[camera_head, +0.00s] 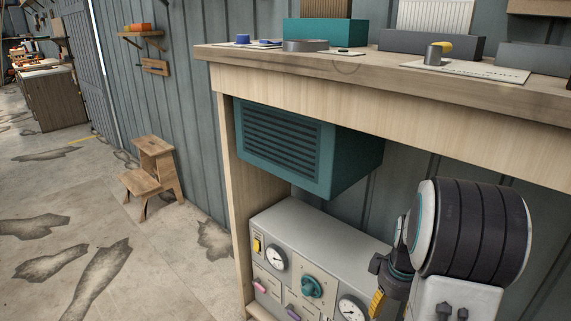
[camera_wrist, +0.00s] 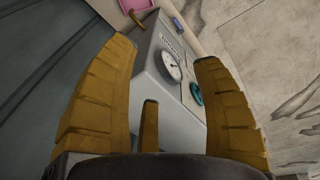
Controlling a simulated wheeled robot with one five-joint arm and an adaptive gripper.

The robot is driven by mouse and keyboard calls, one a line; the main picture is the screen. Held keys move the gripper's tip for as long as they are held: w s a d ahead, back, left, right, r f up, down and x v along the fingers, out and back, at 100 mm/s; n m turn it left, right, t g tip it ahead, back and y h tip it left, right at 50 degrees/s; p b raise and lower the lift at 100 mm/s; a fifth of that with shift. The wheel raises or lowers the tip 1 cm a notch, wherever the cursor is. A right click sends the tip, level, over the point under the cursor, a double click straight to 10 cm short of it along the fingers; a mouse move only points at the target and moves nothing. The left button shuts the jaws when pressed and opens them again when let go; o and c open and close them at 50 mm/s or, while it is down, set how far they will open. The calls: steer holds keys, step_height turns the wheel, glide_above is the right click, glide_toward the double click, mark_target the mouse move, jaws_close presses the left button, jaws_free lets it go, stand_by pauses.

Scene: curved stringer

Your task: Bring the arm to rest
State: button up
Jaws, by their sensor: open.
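My gripper (camera_wrist: 163,75) shows in the wrist view with its two ribbed yellow fingers spread wide and nothing between them. A shorter yellow part stands between the fingers near the palm. Behind the fingers is the grey control box (camera_wrist: 160,88) with a round dial and a teal knob. In the head view my arm is at the lower right, in front of the right part of the control box (camera_head: 310,240). Only a small yellow bit of my gripper (camera_head: 377,303) shows there, below the tabletop; its fingertips are hidden or out of the picture.
The wooden workbench (camera_head: 400,95) spans above my arm, with small parts on its top. A teal vented unit (camera_head: 300,145) hangs under it. A wooden step stool (camera_head: 152,172) stands at the wall. The stained floor (camera_head: 60,220) at left is open.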

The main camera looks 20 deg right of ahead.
steer(key=s+a+r+t+p, duration=0.1)
steer(key=s+a+r+p, duration=0.1)
steer(key=a+r+p, duration=1.1)
steer(key=s+a+r+p, duration=0.1)
steer(key=s+a+r, duration=0.3)
steer(key=r, duration=0.3)
steer(key=s+a+r+t+y+p, duration=0.1)
steer(key=s+a+r, duration=0.3)
steer(key=r, duration=0.3)
steer(key=shift+a+r, duration=0.35)
steer(key=shift+a, duration=0.55)
